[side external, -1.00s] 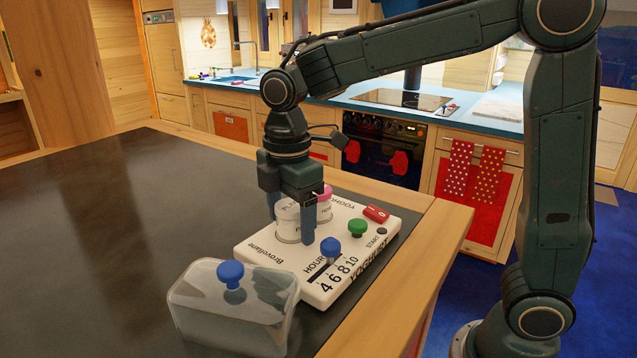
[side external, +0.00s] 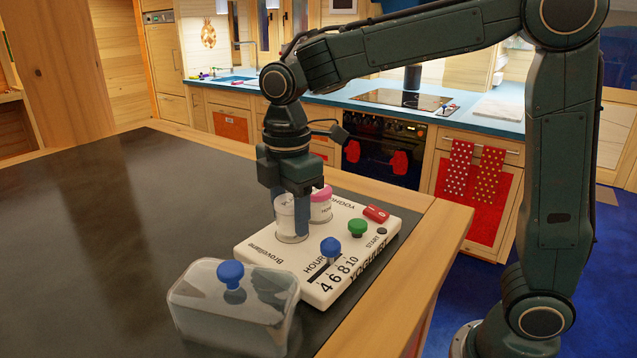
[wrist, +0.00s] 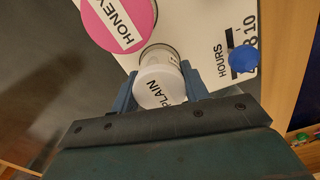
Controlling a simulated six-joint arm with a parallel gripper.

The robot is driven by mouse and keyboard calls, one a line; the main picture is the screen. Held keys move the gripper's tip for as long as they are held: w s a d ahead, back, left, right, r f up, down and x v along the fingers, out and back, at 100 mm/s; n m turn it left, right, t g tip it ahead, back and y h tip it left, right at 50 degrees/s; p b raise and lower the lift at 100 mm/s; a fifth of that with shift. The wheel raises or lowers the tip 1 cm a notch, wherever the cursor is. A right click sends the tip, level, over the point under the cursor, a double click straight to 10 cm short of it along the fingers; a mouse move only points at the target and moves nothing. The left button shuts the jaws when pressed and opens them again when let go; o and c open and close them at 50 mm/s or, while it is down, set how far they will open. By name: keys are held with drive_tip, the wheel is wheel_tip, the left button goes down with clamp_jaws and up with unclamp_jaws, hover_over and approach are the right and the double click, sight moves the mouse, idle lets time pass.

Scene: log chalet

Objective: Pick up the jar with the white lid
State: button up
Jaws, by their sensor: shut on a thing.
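The jar with the white lid (wrist: 158,88) is labelled PLAIN in the wrist view. In the side view the jar (side external: 285,214) stands upright in the white yoghurt maker (side external: 268,252), partly hidden by a finger. My gripper (side external: 290,218) points down with its blue fingers on either side of this jar, shut on it. The wrist view shows my gripper (wrist: 163,86) with a finger at each side of the lid. A jar with a pink lid (side external: 321,202), labelled HONEY in the wrist view (wrist: 117,18), stands right beside it.
A clear cover with a blue knob (side external: 231,274) sits in front of the yoghurt maker. The maker has a blue slider knob (side external: 330,246), a green knob (side external: 357,227) and a red switch (side external: 377,213). The dark tabletop (side external: 110,240) is clear to the left.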

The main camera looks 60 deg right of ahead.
sight(291, 200)
wheel_tip(291, 200, up, 19)
idle(0.7)
drive_tip(key=shift+r, duration=0.1)
drive_tip(key=shift+d, duration=0.15)
idle(0.4)
drive_tip(key=s+d+f, duration=0.1)
drive_tip(key=s+d, duration=0.4)
drive_tip(key=d, duration=0.5)
drive_tip(key=s+d+f, duration=0.1)
drive_tip(key=s+d, duration=0.5)
drive_tip(key=d, duration=0.5)
drive_tip(key=shift+s+d+f, duration=0.15)
drive_tip(key=shift+d+f, duration=0.15)
drive_tip(key=shift+f, duration=0.1)
drive_tip(key=shift+f, duration=0.1)
wheel_tip(291, 200, down, 16)
drive_tip(key=shift+r, duration=0.2)
drive_tip(key=shift+f, duration=0.1)
